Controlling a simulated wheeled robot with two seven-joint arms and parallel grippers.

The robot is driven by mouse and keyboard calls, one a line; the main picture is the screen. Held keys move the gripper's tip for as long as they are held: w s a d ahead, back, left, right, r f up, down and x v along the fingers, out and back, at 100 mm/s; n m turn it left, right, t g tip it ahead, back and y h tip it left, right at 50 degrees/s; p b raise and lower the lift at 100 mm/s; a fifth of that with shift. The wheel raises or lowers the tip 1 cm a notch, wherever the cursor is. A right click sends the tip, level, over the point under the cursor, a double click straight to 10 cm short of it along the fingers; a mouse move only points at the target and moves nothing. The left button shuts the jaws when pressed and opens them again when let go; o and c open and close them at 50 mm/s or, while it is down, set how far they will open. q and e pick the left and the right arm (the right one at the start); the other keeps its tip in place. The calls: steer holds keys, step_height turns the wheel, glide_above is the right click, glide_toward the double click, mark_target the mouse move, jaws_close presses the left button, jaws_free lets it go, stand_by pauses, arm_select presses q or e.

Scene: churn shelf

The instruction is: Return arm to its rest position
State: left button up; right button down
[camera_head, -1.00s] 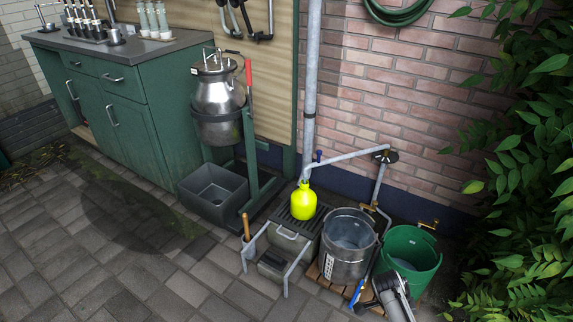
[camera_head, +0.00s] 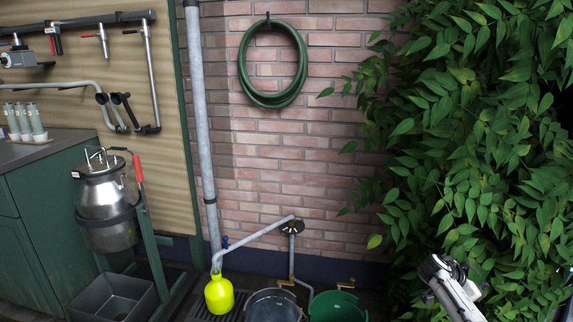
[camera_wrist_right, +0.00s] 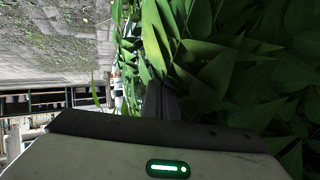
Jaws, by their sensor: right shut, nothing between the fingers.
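My right arm comes in from the bottom right of the head view, with the right gripper (camera_head: 452,274) raised in front of the leafy bush. In the right wrist view its dark fingers (camera_wrist_right: 171,104) are together with nothing held between them. Green leaves are close around them there, and I cannot tell whether they touch. My left gripper is not in view.
The climbing bush (camera_head: 480,130) fills the right side. A green bucket (camera_head: 338,308), a metal bucket (camera_head: 273,306) and a yellow bottle (camera_head: 219,294) stand at the bottom. A steel churn (camera_head: 104,195) hangs on a green stand at left. A coiled hose (camera_head: 246,82) hangs on the brick wall.

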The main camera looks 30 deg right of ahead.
steer(key=w+a+f+n+t, duration=0.5)
steer(key=w+a+n+t, duration=0.2)
steer(key=a+n, duration=0.5)
steer(key=a+f+n+t+y, duration=0.1)
steer(key=a+f+n+y, duration=0.2)
steer(key=a, duration=0.4)
steer(key=s+a+f+n+t+y, duration=0.1)
steer(key=a+n+y, duration=0.1)
steer(key=a+n, duration=0.45)
steer(key=a+f+n+t+y, duration=0.2)
steer(key=a+f+n+y, duration=0.1)
steer(key=a, duration=0.5)
steer(key=s+a+r+n+y, duration=0.1)
steer(key=s+a+r+y, duration=0.2)
steer(key=a, duration=1.3)
steer(key=s+a+n+y, duration=0.1)
steer(key=s+a+y, duration=0.35)
steer(key=a, duration=1.05)
arm_select(q)
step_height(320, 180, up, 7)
steer(key=p, duration=1)
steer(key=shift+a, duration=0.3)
arm_select(e)
step_height(320, 180, up, 7)
steer(key=h, duration=0.1)
steer(key=shift+s+d+t, duration=0.2)
steer(key=shift+s+t, duration=0.1)
steer(key=shift+s, duration=0.1)
